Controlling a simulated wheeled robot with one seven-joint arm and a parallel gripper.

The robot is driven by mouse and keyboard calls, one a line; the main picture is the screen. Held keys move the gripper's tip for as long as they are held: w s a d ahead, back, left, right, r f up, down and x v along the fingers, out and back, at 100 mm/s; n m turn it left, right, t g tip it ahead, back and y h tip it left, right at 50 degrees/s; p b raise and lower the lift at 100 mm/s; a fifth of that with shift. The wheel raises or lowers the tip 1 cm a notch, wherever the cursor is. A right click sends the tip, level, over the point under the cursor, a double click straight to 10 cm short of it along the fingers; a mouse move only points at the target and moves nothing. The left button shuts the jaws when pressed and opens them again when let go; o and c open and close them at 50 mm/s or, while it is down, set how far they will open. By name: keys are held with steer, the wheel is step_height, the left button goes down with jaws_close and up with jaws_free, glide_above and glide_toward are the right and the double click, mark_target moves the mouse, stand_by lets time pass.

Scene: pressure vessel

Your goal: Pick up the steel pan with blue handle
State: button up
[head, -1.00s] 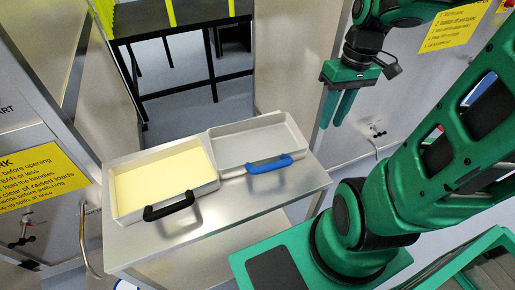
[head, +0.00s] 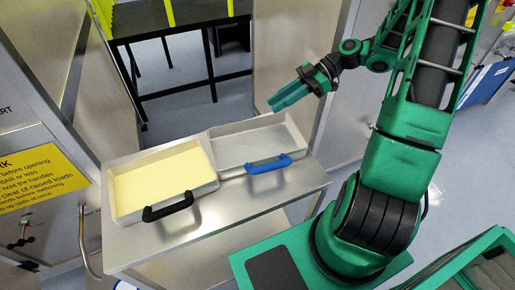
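The steel pan with blue handle (head: 232,142) is a shallow grey rectangular pan on the right half of a steel cart top. Its blue handle (head: 269,164) is on the near side. It looks empty. My gripper (head: 275,104) is above the pan's far right corner, apart from it, with its fingers pointing left and slightly down. The fingers lie close together in this view, so the gap between them does not show clearly. Nothing shows between them.
A second pan with pale yellow contents (head: 165,180) and a black handle (head: 168,207) sits directly left, against the steel pan. The cart top (head: 225,220) is bare in front. A black-framed table (head: 185,55) stands behind, between steel walls.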

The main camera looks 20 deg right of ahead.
steer(key=shift+d+n+y, duration=0.5)
steer(key=shift+d+y, duration=0.1)
steer(key=shift+w, duration=0.1)
steer(key=shift+t, duration=0.3)
steer(key=x, duration=1)
steer(key=shift+s+a+f, duration=0.1)
steer(key=shift+s+a, duration=0.15)
jaws_close()
stand_by(0.4)
